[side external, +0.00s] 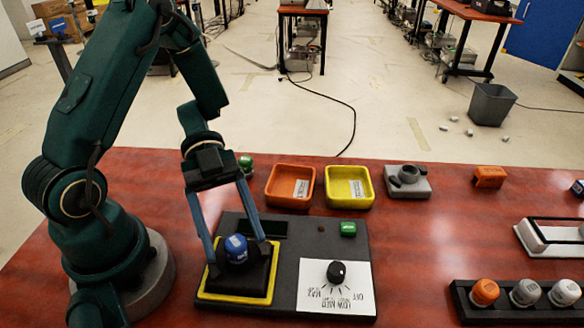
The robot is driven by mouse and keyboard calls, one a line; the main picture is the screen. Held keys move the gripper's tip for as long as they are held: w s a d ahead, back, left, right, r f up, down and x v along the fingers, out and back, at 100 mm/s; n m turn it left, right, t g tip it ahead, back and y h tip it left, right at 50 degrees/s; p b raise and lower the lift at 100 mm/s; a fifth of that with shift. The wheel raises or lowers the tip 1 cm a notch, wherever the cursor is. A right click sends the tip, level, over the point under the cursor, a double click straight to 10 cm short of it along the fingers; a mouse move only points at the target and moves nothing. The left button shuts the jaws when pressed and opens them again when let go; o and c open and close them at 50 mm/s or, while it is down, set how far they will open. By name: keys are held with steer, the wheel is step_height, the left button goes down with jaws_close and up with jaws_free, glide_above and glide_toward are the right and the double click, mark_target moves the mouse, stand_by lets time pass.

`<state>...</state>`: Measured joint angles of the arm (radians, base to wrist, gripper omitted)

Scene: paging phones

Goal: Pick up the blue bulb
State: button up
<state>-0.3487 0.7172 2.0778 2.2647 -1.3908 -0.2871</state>
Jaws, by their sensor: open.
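The blue bulb (236,248) sits upright on the black pad with a yellow border (238,299), at the left of a dark grey board (291,222). My gripper (239,258) points down over the pad with its two blue-grey fingers spread. One finger is to the left of the blue bulb and the other to its right. The fingers are open, and gaps show between them and the bulb. The bulb's lower part is hard to make out against the black pad.
A black rack (462,305) with orange and grey bulbs is at right. Red table is clear between.

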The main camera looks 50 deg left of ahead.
mark_target(240, 258)
steer(key=shift+d+f, duration=0.15)
steer(key=shift+f, duration=0.1)
steer(key=shift+x, duration=2.4)
jaws_close()
